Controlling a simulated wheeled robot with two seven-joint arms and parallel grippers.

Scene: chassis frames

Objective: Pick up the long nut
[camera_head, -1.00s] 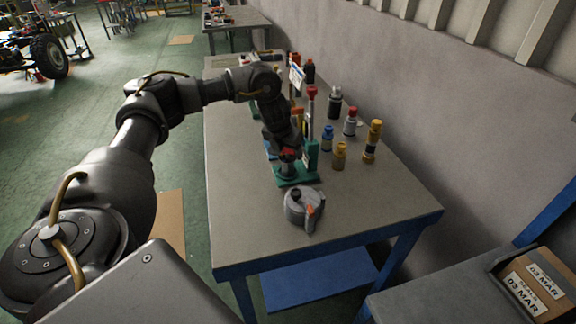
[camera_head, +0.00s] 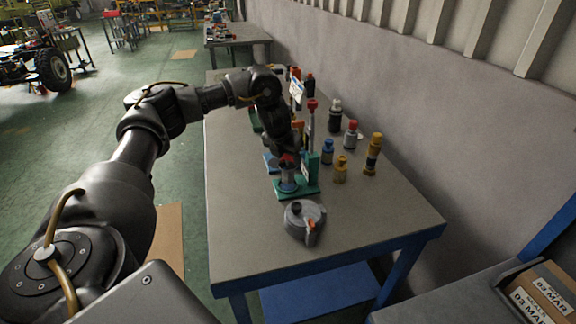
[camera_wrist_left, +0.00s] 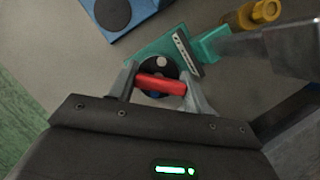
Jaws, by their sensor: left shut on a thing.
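A long red piece, likely the long nut (camera_wrist_left: 160,84), lies crosswise between the fingertips of my left gripper (camera_wrist_left: 161,90) in the left wrist view. The gripper is shut on it. In the head view my left gripper (camera_head: 287,163) points down over a green stand (camera_head: 310,189) on the table. Under the fingers a dark round part shows on the stand. I cannot tell whether the red piece touches it. The fingers hide part of the piece. My right gripper is not in view.
Several bottles, including a yellow one (camera_head: 340,170) and a blue one (camera_head: 327,152), stand to the right.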

